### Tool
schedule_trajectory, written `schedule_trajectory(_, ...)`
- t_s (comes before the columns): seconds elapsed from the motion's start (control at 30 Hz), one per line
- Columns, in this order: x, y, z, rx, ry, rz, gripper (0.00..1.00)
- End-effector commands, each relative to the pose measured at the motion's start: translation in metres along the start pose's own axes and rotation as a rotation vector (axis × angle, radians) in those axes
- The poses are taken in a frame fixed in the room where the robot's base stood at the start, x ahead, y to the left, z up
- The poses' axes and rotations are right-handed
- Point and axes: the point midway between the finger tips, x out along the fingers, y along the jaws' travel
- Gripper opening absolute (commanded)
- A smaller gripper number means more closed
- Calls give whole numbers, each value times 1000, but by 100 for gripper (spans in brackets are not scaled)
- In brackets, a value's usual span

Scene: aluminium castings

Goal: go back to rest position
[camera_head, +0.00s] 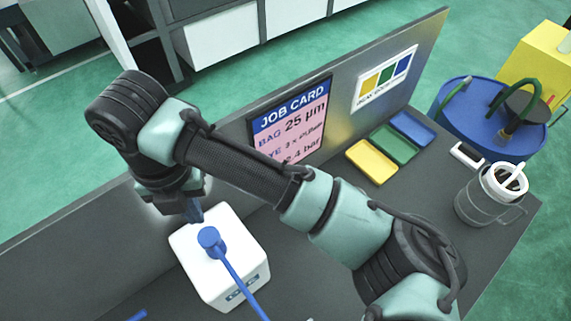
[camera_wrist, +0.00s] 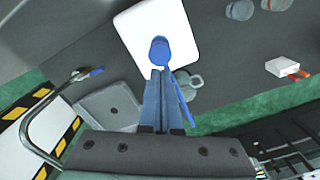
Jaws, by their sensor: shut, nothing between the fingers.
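My gripper (camera_head: 195,212) hangs over the far edge of a white box (camera_head: 255,251), its fingers pointing down. In the wrist view the two blue-grey fingers (camera_wrist: 163,78) are together, with nothing seen between them. A blue scoop-like tool (camera_head: 209,238) with a round head and a long thin handle lies across the top of the white box. Its round head also shows in the wrist view (camera_wrist: 160,50), just beyond the fingertips. I cannot tell from these views whether the fingertips touch it. My arm stretches across the bench from the lower right.
A job card (camera_head: 290,120) stands against the back panel (camera_head: 425,55). Yellow (camera_head: 371,162), green (camera_head: 395,144) and blue (camera_head: 412,128) trays lie before it. A grey mug (camera_head: 480,206) and a blue drum (camera_head: 465,113) are at the right.

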Motion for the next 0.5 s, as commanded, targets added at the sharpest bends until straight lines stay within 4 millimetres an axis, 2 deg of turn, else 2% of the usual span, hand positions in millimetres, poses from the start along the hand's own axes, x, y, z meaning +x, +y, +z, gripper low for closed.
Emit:
schedule_trajectory(0.23,0,0,0,0,0,0,0)
schedule_trajectory(0.27,-1,6,3,15,-20,21,0)
schedule_trajectory(0.37,-16,40,20,122,-131,153,0)
schedule_trajectory(0.47,-54,86,46,318,-281,402,0)
schedule_trajectory(0.5,-76,103,57,414,-335,533,0)
